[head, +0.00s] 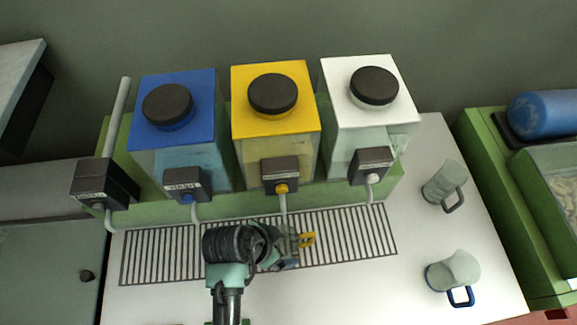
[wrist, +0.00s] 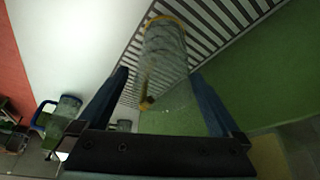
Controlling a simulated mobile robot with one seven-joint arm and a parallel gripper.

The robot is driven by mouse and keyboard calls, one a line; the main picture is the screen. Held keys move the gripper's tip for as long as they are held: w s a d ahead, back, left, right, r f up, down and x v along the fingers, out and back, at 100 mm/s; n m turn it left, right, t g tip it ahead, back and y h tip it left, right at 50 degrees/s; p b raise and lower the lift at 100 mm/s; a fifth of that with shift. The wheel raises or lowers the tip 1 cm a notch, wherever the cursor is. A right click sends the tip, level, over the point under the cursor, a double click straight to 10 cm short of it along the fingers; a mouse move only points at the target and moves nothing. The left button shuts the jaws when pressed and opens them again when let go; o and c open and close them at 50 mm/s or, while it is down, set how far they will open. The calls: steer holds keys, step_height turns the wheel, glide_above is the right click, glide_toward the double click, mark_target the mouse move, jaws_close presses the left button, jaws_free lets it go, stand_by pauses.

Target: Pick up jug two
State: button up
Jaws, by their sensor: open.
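A clear jug with a yellow handle (head: 307,240) stands on the slatted grate below the yellow dispenser, mostly hidden by my gripper (head: 287,250). In the wrist view this jug (wrist: 165,60), with a yellow rim, lies between the two open fingers of my gripper (wrist: 162,75). I cannot tell whether either finger touches it. A jug with a grey handle (head: 443,183) and a jug with a blue handle (head: 453,272) stand on the white counter to the right. The blue-handled jug also shows in the wrist view (wrist: 66,108). I can read no number on any jug.
Blue (head: 180,110), yellow (head: 275,110) and white (head: 370,100) dispensers with black lids stand behind the grate (head: 355,240). Their spouts hang over its back edge. A grey pipe and black box (head: 103,188) are at the left.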

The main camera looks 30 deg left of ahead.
mark_target(294, 243)
steer(key=shift+p+x, duration=0.65)
steer(key=shift+x, duration=2)
steer(key=shift+w+a, duration=0.1)
steer(key=shift+w, duration=0.1)
steer(key=c, duration=1.3)
steer(key=shift+c, duration=0.2)
steer(key=shift+r, duration=0.15)
